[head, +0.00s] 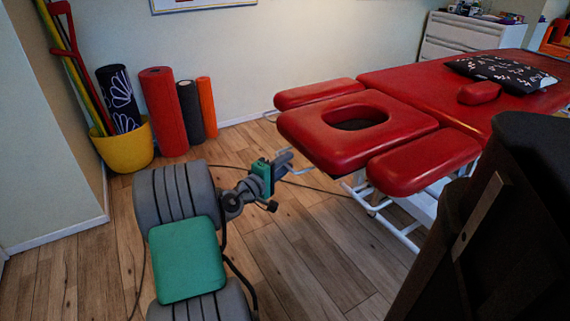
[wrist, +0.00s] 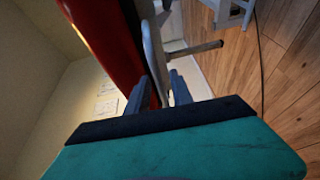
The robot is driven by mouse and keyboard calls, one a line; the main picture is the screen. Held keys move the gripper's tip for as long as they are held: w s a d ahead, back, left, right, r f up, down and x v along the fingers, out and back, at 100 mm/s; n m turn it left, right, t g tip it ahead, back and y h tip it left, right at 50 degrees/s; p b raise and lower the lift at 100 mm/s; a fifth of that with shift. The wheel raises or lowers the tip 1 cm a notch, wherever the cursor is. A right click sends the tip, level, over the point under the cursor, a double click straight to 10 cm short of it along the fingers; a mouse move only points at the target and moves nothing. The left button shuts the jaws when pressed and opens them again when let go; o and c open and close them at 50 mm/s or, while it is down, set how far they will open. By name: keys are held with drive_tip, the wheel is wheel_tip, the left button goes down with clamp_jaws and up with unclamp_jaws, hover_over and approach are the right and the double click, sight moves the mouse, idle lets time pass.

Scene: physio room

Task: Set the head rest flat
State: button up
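The red head rest (head: 315,135) with an oval face hole sits at the near end of the red treatment table (head: 420,82). It looks close to level with the tabletop; any small tilt is hard to tell. My gripper (head: 290,163) is just off the head rest's near left edge, beside a pale bar (head: 301,171) under it. In the wrist view, my gripper (wrist: 167,88) has its dark fingers apart. A pale bar (wrist: 154,55) reaches down between them, next to the red cushion (wrist: 108,45). Firm contact is not visible.
Red arm pads flank the head rest, one at the back (head: 318,93) and one at the front (head: 425,162). A yellow bucket (head: 125,148) and upright rolls (head: 165,112) stand by the wall. A patterned pillow (head: 500,71) lies on the table. Wooden floor (head: 300,245) is clear in front.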

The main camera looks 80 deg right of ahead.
drive_tip(key=shift+w, duration=0.15)
drive_tip(key=p+v, duration=0.2)
drive_tip(key=v, duration=0.5)
drive_tip(key=shift+w+a, duration=0.1)
drive_tip(key=shift+a, duration=0.3)
drive_tip(key=shift+r, duration=0.1)
